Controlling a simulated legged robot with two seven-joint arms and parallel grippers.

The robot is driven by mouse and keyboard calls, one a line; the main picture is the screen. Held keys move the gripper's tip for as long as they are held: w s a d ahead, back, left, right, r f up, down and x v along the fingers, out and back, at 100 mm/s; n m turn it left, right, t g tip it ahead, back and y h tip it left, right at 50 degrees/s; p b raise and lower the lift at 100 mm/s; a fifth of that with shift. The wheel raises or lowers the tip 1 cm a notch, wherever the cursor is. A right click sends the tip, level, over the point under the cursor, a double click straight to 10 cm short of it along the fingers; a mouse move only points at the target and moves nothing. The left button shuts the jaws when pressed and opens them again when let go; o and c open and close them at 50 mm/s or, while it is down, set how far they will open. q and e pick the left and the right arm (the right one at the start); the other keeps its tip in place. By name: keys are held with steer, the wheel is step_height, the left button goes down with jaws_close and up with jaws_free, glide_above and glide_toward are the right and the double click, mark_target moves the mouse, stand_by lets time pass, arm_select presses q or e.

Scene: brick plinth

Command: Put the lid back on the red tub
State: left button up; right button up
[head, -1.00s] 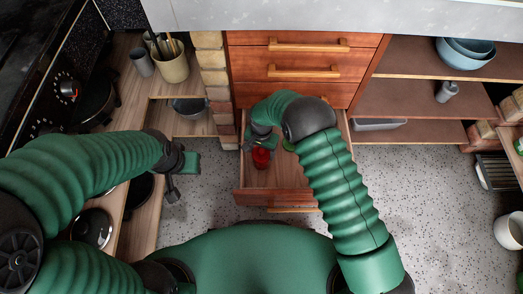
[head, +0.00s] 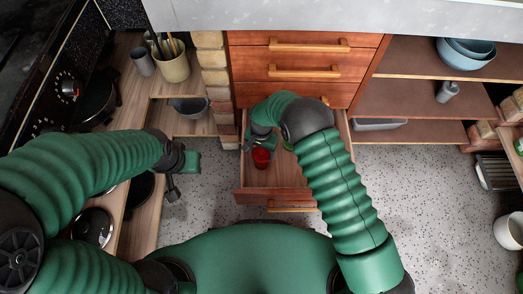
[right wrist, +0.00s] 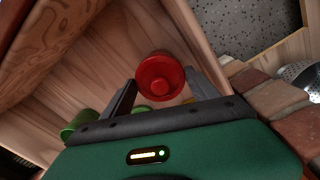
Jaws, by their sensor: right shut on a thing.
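A round red piece (right wrist: 160,77) with a raised rim and sunken middle shows between the fingertips of my right gripper (right wrist: 162,80). I cannot tell whether it is the red tub itself or its lid. In the head view the red tub (head: 261,157) shows as a red round form with a darker top, inside the open drawer (head: 285,177). My right gripper (head: 259,140) is just behind it, partly hidden by its own wrist. My left gripper (head: 174,188) is away from the drawer to the left; its jaw gap is not clear. No separate lid shows clearly.
A green cup-like thing (right wrist: 78,126) lies in the drawer beside my right gripper. Drawer walls surround it closely. A brick pillar (head: 216,85) stands at the left. An open shelf (head: 415,98) is at the right. The speckled floor in front is clear.

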steer(key=o, duration=1.5)
steer(key=shift+r+p, duration=3)
steer(key=shift+r, duration=0.6)
steer(key=shift+f, duration=0.1)
steer(key=shift+c, duration=0.8)
jaws_close()
